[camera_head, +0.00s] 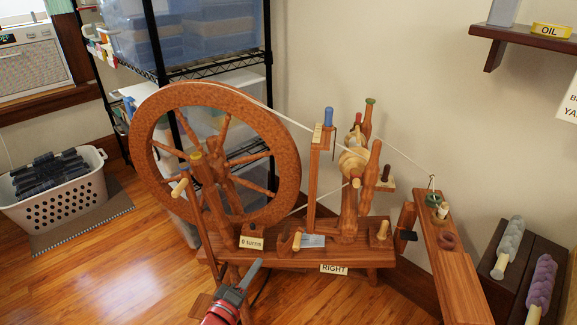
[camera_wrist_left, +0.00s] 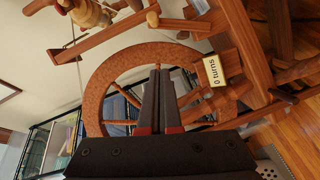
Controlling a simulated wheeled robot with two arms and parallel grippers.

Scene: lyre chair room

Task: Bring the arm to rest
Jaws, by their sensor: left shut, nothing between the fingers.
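My left gripper (camera_head: 256,264) enters at the bottom of the head view, red and dark grey, in front of the spinning wheel's base. Its fingers are together and hold nothing. In the left wrist view the closed fingers (camera_wrist_left: 159,72) appear against the large wooden wheel (camera_wrist_left: 105,90). The wooden spinning wheel (camera_head: 148,115) stands upright on its bench (camera_head: 340,256), with a small "turns" sign (camera_head: 251,242) on it. In the head view the fingertips are just below this sign; whether they touch anything is hard to tell. My right gripper is not in view.
A wooden arm-like board (camera_head: 455,270) with small spools lies at the right. Dark stands (camera_head: 490,263) hold grey and purple fibre rolls. A black wire shelf (camera_head: 205,72) stands behind the wheel, and a white basket (camera_head: 60,205) sits at the left. The wooden floor at the lower left is clear.

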